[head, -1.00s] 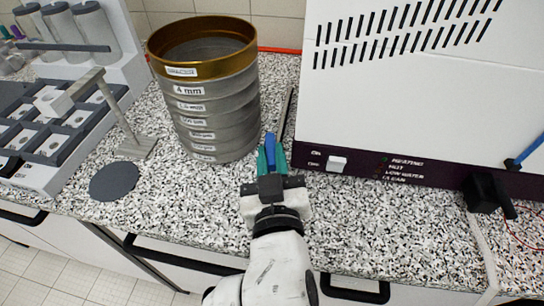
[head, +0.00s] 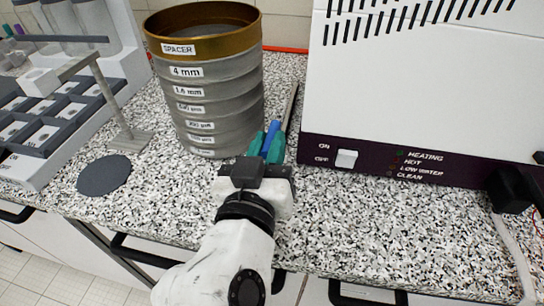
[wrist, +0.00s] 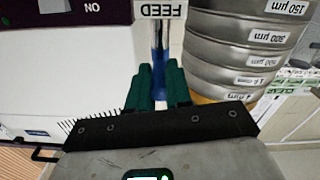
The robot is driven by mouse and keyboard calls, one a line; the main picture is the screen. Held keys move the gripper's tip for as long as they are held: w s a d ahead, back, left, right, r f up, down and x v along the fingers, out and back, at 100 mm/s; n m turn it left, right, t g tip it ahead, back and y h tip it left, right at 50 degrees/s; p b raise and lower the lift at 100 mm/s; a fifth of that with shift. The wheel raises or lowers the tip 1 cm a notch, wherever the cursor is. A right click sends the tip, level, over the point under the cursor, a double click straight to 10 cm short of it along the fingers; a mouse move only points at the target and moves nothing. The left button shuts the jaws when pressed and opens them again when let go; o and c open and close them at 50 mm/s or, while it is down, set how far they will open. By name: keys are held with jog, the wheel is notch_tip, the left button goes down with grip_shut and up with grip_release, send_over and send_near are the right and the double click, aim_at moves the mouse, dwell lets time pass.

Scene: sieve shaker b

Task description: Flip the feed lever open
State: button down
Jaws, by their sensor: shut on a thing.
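The feed lever is a blue bar (head: 271,138) between the sieve stack and the white machine. It also shows in the wrist view (wrist: 158,60), close to a white label reading FEED (wrist: 160,10), which appears upside down there. My gripper (head: 264,144) has green fingers, one on each side of the blue lever, and is shut on it. The fingers also show in the wrist view (wrist: 158,88). The fingers hide part of the lever, and its pivot cannot be made out.
The sieve stack (head: 215,100) with a brass top ring stands close at left of my gripper. The white machine (head: 420,90) with a dark control strip stands at right. A grey disc (head: 104,175) and a stand (head: 130,140) are further left. The speckled worktop (head: 380,225) in front is clear.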

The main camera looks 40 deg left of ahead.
dwell(0.3)
jog(key=c, duration=1.1)
grip_release()
jog(key=shift+o, duration=0.2)
jog(key=v, duration=1)
jog(key=shift+s+b, duration=0.3)
jog(key=shift+s, duration=0.1)
jog(key=shift+d+f, duration=0.1)
jog(key=shift+d, duration=0.05)
